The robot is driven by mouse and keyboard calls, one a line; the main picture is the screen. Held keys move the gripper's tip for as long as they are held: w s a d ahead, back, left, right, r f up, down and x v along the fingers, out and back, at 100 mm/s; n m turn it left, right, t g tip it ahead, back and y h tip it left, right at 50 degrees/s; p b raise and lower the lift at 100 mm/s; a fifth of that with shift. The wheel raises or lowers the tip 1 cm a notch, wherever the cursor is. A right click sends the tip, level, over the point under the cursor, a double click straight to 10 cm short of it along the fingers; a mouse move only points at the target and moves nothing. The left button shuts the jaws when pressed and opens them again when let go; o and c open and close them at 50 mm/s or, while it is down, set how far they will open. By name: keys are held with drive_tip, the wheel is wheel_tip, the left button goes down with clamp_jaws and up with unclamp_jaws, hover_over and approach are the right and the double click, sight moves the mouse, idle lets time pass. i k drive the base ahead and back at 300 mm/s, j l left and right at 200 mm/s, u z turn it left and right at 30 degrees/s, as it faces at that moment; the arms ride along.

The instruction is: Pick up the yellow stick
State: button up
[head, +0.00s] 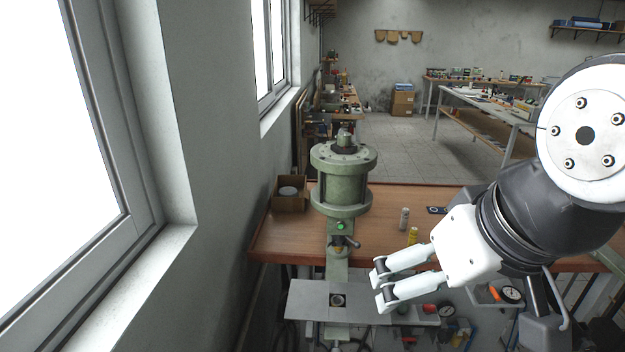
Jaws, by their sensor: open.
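A small yellow upright piece (413,236), the only yellow stick-like thing I can make out, stands on the brown wooden table. Its lower end is close to or behind my upper finger in the picture, so its base is hard to see. My gripper (379,286) is in front of the table at the lower right centre, with its two pale fingers pointing left. The fingers are apart and nothing shows between them. The yellow piece appears just above the upper finger in the picture, beyond it.
A grey-white cylinder (404,219) stands just behind the yellow piece. A green pneumatic press (342,180) stands left of it, with a metal plate (305,300) below. A cardboard box (289,203) sits at the table's left end. Gauges and tools lie lower right. A wall with windows borders the left.

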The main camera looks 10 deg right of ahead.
sight(413, 232)
drive_tip(key=z, duration=0.6)
drive_tip(key=i+l+u, duration=0.25)
drive_tip(key=i+l, duration=0.2)
drive_tip(key=i+l+u, duration=0.25)
drive_tip(key=i+l, duration=0.25)
